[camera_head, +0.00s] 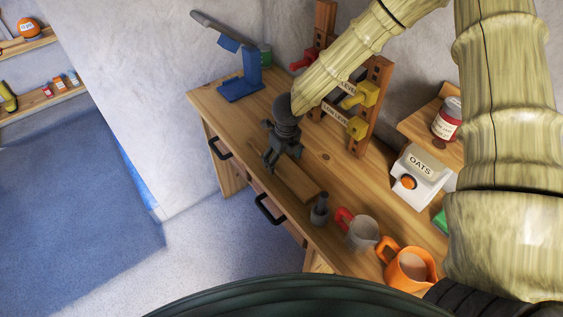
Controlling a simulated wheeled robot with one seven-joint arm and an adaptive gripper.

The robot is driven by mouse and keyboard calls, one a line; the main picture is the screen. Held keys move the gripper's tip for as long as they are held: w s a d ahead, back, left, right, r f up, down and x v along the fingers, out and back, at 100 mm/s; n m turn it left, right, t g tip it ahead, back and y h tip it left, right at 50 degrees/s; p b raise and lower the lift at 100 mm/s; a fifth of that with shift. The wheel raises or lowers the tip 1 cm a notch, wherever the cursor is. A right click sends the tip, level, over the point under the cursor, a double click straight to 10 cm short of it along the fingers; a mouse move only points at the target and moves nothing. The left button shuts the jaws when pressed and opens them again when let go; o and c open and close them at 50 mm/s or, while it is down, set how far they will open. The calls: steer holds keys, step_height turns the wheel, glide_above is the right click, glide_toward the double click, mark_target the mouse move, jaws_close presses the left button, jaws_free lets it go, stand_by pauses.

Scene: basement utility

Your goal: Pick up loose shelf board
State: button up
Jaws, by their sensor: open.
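A flat wooden board (299,187), which looks like the loose shelf board, lies on the wooden bench top (340,180) near its front edge. My gripper (277,164) is dark grey, open and pointing down over the board's far left end. It hides that end, and I cannot tell whether the fingers touch the board. An upright wooden rack (372,100) with labelled level strips, yellow clamps (362,95) and a red clamp (304,60) stands behind my gripper.
A blue stand (240,88) is at the bench's far left. A small dark grey object (320,210), a grey mug with red handle (362,234), an orange pitcher (409,268) and an oats dispenser (415,180) stand to the right. Drawer handles (268,210) line the front.

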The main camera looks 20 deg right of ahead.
steer(key=shift+f, duration=0.55)
steer(key=c, duration=1.2)
